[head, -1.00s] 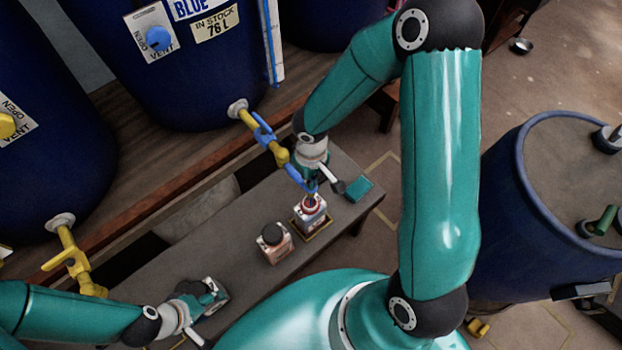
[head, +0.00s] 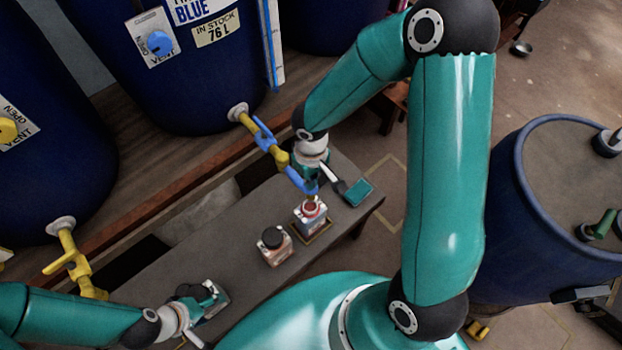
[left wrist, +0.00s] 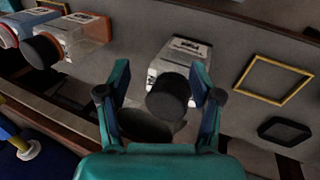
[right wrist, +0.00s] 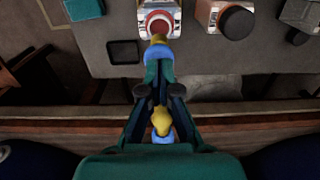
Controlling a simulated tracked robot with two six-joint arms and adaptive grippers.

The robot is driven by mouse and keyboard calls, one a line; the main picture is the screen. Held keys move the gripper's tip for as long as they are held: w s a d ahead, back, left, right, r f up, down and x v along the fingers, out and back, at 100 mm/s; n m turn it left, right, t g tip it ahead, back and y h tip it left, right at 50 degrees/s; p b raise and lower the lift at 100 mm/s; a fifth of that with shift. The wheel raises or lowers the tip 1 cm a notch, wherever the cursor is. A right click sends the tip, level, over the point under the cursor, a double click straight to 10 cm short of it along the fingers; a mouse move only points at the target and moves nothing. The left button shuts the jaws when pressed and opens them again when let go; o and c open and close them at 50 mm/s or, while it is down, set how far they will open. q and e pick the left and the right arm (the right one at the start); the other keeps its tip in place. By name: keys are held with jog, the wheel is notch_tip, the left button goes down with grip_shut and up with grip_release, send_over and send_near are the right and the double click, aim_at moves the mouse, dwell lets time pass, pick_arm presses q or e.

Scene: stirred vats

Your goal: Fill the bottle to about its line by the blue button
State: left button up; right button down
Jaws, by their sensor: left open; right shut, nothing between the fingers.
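A bottle (head: 311,215) with a red-ringed open mouth stands on the bench under the spout (head: 302,182) of the blue vat's tap; its line and fill level are too small to read. It also shows in the right wrist view (right wrist: 160,20). My right gripper (right wrist: 158,92) is shut and empty, over the yellow and blue tap; whether it touches the tap is unclear. My left gripper (left wrist: 163,92) is open, its fingers either side of a black-capped bottle (left wrist: 180,52) on the bench. A blue round knob (head: 158,43) sits on the vat's vent panel; I cannot pick out a blue button for certain.
Another black-capped bottle (head: 276,246) stands left of the bottle under the spout. A teal block (head: 357,192) lies at the bench's right end. A second vat (head: 50,150) with a yellow tap (head: 70,262) is at left. A blue drum (head: 545,215) stands at right.

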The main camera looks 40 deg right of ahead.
notch_tip(320, 180, up, 11)
jog(key=shift+f, duration=0.1)
dwell(1.2)
jog(key=s+a+f+m+y, duration=0.1)
jog(key=s+a+f, duration=0.2)
jog(key=f, duration=0.4)
jog(key=s+a+f+m+y, duration=0.1)
jog(key=s+a+f, duration=0.2)
jog(key=a+f, duration=0.2)
jog(key=s+a+f+m+y, duration=0.1)
jog(key=s+a+f+y, duration=0.1)
jog(key=f, duration=0.8)
jog(key=shift+s+a+f+t, duration=0.15)
jog(key=shift+s+a+t, duration=0.25)
jog(key=shift+a, duration=0.55)
